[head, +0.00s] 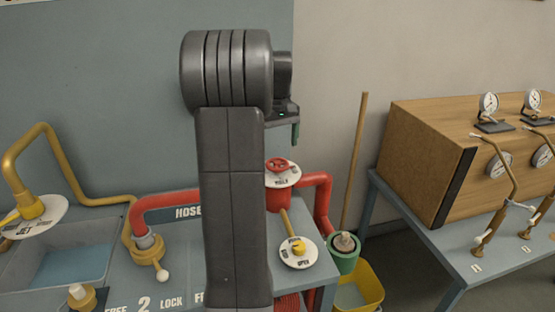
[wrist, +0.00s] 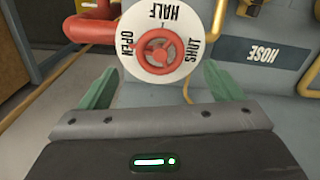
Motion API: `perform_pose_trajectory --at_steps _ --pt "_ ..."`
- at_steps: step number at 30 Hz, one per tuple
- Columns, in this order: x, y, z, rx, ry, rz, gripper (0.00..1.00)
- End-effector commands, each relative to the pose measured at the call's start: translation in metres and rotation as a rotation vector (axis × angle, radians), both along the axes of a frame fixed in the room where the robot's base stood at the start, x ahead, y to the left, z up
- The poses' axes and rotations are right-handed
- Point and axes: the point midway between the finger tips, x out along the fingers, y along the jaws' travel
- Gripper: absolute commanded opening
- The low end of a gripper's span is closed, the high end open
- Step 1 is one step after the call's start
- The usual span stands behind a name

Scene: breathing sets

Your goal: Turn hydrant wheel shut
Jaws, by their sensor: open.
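The hydrant wheel (head: 280,165) is a small red handwheel on a white round dial, above a red pipe in the head view. In the wrist view the red wheel (wrist: 160,50) sits at the dial's middle; the dial (wrist: 187,22) reads OPEN, HALF and SHUT. My gripper (wrist: 160,88) is open, its two green fingers spread wide, one on each side below the dial in the picture. Nothing is between the fingers. In the head view my arm hides most of the gripper; one green finger (head: 295,134) shows above the wheel, apart from it.
A yellow-knobbed dial (head: 297,251) and a green cup (head: 344,254) stand right of my arm. A wooden pole (head: 354,160) leans by the yellow bucket (head: 368,282). A wooden box with gauges (head: 425,150) is at right. A HOSE label (wrist: 262,53) is near the wheel.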

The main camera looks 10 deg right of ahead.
Motion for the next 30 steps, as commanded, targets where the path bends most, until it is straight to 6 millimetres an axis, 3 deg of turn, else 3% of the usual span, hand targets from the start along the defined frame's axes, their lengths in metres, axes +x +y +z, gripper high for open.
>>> perform_pose_trajectory --at_steps 3,9,21,22,28,30 --pt "-0.001 0.0 -0.025 0.0 0.003 0.0 0.86" --pt "0.0 0.0 -0.05 0.0 0.001 0.0 0.86" --pt "0.0 0.0 -0.059 0.0 0.0 0.0 0.86" --pt "0.0 0.0 -0.059 0.0 -0.001 0.0 0.84" --pt "0.0 0.0 -0.059 0.0 -0.001 0.0 0.45" --pt "0.0 0.0 -0.059 0.0 -0.001 0.0 0.41"
